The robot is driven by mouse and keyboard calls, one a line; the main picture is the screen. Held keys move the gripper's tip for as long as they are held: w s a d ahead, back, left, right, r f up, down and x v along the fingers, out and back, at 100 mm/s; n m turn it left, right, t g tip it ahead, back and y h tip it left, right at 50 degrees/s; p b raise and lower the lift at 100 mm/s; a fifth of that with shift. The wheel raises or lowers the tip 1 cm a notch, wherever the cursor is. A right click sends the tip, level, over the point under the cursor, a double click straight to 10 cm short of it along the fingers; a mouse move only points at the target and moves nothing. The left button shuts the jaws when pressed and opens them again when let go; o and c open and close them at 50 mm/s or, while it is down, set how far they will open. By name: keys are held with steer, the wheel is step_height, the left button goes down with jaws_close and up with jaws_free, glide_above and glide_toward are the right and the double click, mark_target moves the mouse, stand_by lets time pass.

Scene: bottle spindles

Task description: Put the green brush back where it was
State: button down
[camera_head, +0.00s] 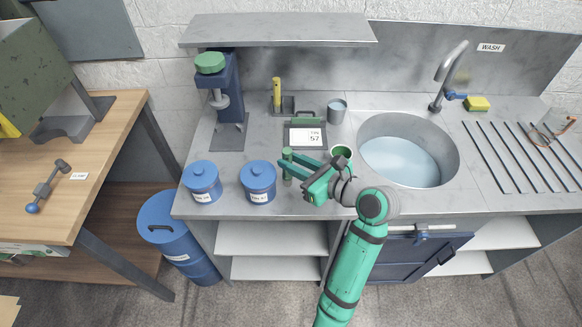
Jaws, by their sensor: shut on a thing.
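My gripper (291,168) reaches in from the lower right over the front part of the metal counter and is shut on the green brush (287,156).
A scale (305,135) lies behind the gripper, with a grey cup (337,111) at its right. A green cup (342,153) stands close to my wrist. A water-filled sink (405,160) is right. A grey shelf (280,30) overhangs the back.

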steer(key=s+d+r, duration=0.3)
steer(key=s+r, duration=0.7)
steer(key=s, duration=0.3)
steer(key=shift+s+d, duration=0.25)
steer(key=shift+d, duration=0.05)
